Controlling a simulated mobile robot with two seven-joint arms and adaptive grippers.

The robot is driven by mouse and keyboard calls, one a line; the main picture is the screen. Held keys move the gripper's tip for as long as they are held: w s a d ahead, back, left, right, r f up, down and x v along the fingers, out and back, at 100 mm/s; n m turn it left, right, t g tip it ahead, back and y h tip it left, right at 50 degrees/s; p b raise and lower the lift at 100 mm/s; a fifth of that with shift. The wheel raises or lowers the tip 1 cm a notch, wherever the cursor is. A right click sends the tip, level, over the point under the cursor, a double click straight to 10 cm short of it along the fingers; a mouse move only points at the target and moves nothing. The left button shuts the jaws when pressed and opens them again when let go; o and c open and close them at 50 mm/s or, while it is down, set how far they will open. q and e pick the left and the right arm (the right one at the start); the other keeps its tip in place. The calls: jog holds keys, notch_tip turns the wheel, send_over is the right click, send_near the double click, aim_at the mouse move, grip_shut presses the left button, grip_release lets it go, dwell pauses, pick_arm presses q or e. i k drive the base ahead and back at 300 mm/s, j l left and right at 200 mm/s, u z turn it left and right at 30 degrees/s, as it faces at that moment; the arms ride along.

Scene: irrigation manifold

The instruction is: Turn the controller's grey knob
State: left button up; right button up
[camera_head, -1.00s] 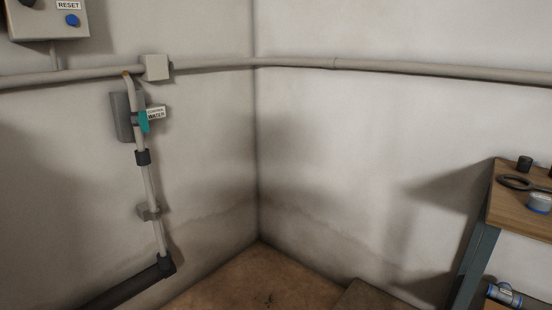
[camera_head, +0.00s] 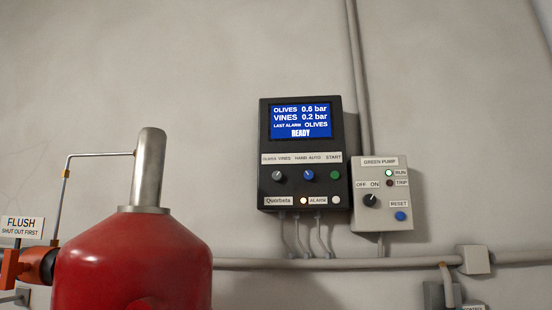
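The controller (camera_head: 264,135) is a black wall box right of the middle of the head view. Neither of my grippers is in view.
A grey green-pump box (camera_head: 398,222) with a black OFF/ON knob (camera_head: 370,201) and blue RESET button (camera_head: 400,216) hangs beside the controller. A red tank (camera_head: 130,265) with a metal neck stands front left. A pipe (camera_head: 240,263) runs below the boxes.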

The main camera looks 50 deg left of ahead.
aim_at(277, 176)
jog(key=u, duration=1.35)
